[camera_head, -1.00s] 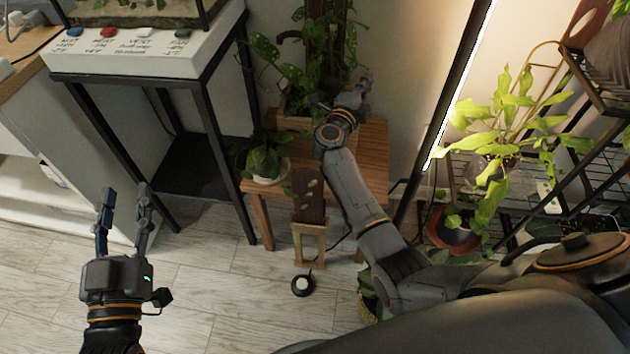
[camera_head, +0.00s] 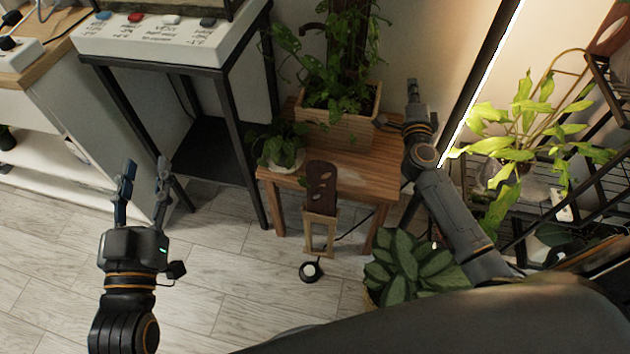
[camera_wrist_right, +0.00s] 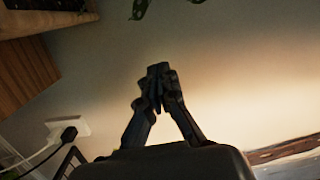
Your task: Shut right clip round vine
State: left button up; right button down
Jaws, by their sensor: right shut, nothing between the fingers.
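The vine (camera_head: 345,35) climbs a dark post and grows from a wooden planter box (camera_head: 338,125) on a small wooden stool (camera_head: 350,177). I cannot make out the right clip in either view; it is too small or hidden among the leaves. My right gripper (camera_head: 413,90) is to the right of the planter, apart from the vine. In the right wrist view its fingertips (camera_wrist_right: 158,78) are together and empty before the bare wall, with a leaf tip (camera_wrist_right: 140,9) at the top edge. My left gripper (camera_head: 145,168) is open and empty above the floor, far left of the stool.
A small potted plant (camera_head: 282,148) stands on the stool's left. A wooden holder (camera_head: 320,222) is in front. A broad-leaved plant (camera_head: 405,262) stands below my right arm. A bright upright lamp (camera_head: 482,85) and shelving are at the right. The floor at left is clear.

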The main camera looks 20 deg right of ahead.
jog(key=s+a+r+n+t+y+b, duration=0.1)
jog(key=s+a+n+y, duration=0.45)
jog(key=a, duration=0.55)
jog(key=s+a+n+t+y+b, duration=0.1)
jog(key=s+a+n+y, duration=0.1)
jog(key=a+n+y, duration=0.55)
jog(key=s+a+f+n+g+b, duration=0.2)
jog(key=s+a+f+n+g, duration=0.3)
jog(key=s+a+n, duration=0.4)
jog(key=a+f, duration=0.1)
jog(key=a, duration=0.2)
jog(key=shift+n+b, duration=0.35)
jog(key=shift+n, duration=0.05)
jog(key=shift+f, duration=0.1)
